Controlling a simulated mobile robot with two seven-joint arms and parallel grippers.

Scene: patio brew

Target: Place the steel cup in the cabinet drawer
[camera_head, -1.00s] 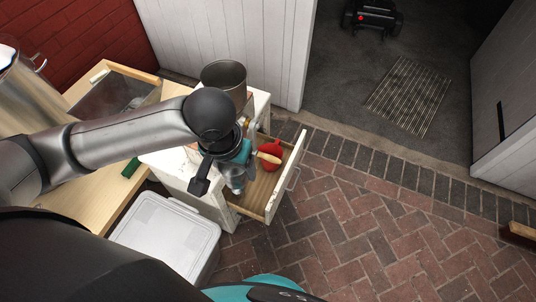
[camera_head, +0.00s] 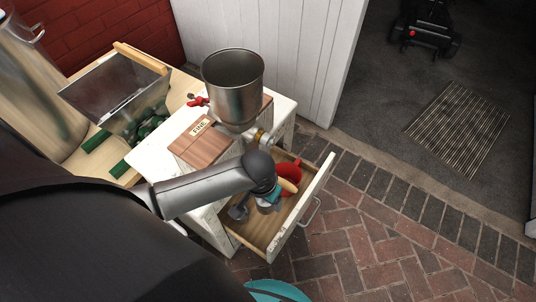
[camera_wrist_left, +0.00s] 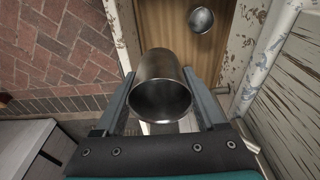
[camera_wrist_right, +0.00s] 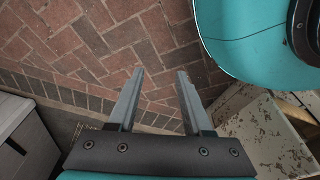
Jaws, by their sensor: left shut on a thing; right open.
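The steel cup (camera_wrist_left: 162,95) is a plain grey metal cup, seen between the fingers of my left gripper (camera_wrist_left: 158,76), which is shut on it. In the head view the left gripper (camera_head: 268,202) is over the open cabinet drawer (camera_head: 262,238), and the cup is mostly hidden there by the wrist. The drawer has a bare wooden bottom and a worn white front with a metal handle (camera_head: 309,212). The cabinet (camera_head: 150,157) is worn white. My right gripper (camera_wrist_right: 160,75) is open and empty above the brick paving.
A red object (camera_head: 291,172) with a wooden handle lies in the drawer's far part. A round metal piece (camera_wrist_left: 201,20) also lies on the drawer bottom. A mill with a steel hopper (camera_head: 232,88) stands on the cabinet. A metal bin (camera_head: 115,90) is at the left.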

